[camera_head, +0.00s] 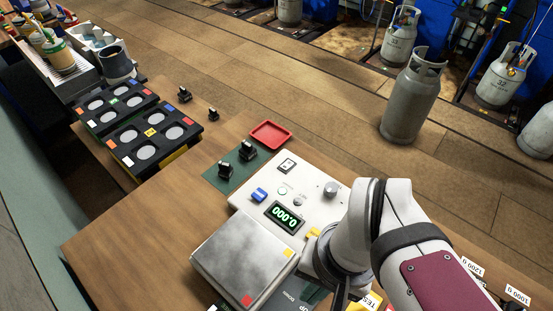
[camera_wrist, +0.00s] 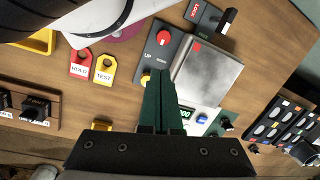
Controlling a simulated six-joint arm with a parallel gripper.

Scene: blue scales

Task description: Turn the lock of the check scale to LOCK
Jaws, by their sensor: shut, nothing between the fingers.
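The check scale has a bare metal platform (camera_head: 245,258) and a pale control panel (camera_head: 310,185) with a green display (camera_head: 284,215) reading zeros. In the wrist view its platform (camera_wrist: 207,75) is at the upper middle. The lock (camera_wrist: 227,20) is a dark lever with a pale stripe on a dark plate at that view's top, beside the platform; red LOCK lettering is on the plate's left part. The lever is toward the plate's right side, away from LOCK. My gripper (camera_wrist: 158,75) is shut and empty, apart from the lock. In the head view my arm hides most of it.
Red HOLD (camera_wrist: 80,65) and yellow TEST (camera_wrist: 104,70) tags lie left. A red tray (camera_head: 270,135) and black weights (camera_head: 248,150) stand behind the scale.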

